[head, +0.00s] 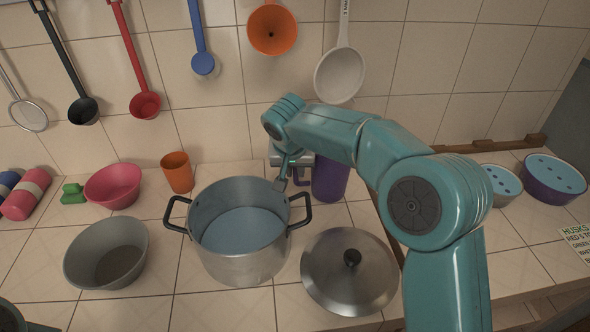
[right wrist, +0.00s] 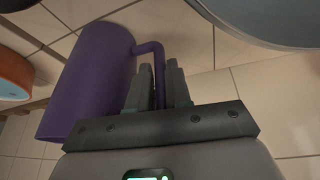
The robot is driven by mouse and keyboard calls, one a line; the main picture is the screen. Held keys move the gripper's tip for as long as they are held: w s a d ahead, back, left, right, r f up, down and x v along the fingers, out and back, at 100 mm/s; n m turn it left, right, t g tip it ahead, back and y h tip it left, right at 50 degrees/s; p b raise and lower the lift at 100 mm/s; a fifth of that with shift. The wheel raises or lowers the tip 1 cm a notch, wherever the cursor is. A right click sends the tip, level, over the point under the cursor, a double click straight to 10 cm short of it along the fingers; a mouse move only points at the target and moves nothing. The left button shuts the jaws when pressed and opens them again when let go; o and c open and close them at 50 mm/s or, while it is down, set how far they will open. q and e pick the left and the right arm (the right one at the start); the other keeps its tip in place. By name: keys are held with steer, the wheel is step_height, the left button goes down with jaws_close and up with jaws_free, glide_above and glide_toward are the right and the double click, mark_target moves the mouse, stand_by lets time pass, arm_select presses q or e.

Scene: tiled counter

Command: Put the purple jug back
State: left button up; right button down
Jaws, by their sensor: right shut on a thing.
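The purple jug (head: 330,180) stands at the back of the counter near the tiled wall, behind the pot and lid. My arm hides its upper part in the head view. My right gripper (head: 292,172) is at the jug's left side, by its handle. In the right wrist view the jug (right wrist: 88,80) fills the left side, and its handle runs between the two fingers of my right gripper (right wrist: 158,84), which is shut on it. My left gripper is not in view.
A steel pot (head: 245,265) of bluish liquid stands close in front, with its lid (head: 330,290) to the right. An orange cup (head: 177,172), a pink bowl (head: 113,187) and a grey bowl (head: 82,270) stand left. Utensils hang on the wall, including a white ladle (head: 340,75).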

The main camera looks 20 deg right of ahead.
steer(key=shift+f, duration=0.25)
steer(key=c, duration=1.1)
jaws_free()
steer(key=shift+o, duration=0.2)
steer(key=v, duration=1.2)
